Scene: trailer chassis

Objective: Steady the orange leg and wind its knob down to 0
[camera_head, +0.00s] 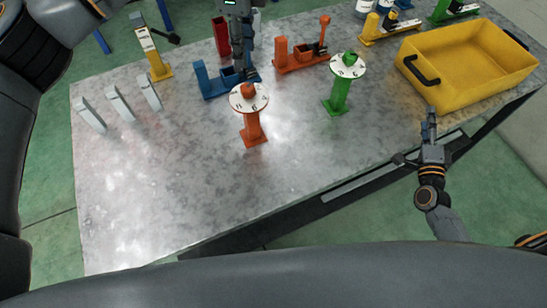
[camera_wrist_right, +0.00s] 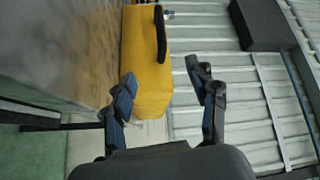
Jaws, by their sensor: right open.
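The orange leg (camera_head: 253,130) stands upright near the middle of the grey table. A white numbered dial (camera_head: 260,103) and an orange knob (camera_head: 248,90) sit on its top. My left gripper (camera_head: 243,70) points down just behind the knob, in front of a blue fixture. Its fingers look close together, but I cannot tell whether they are shut or touch the knob. My right gripper (camera_head: 430,125) is open and empty beyond the table's front edge, well right of the orange leg. In the right wrist view its two fingers (camera_wrist_right: 165,78) are spread apart.
A green leg (camera_head: 339,98) with a similar dial stands right of the orange one. A blue fixture (camera_head: 207,83) and an orange fixture (camera_head: 293,65) stand behind. A yellow bin (camera_head: 460,93) is at the right, near my right gripper. The front-left of the table (camera_head: 150,190) is clear.

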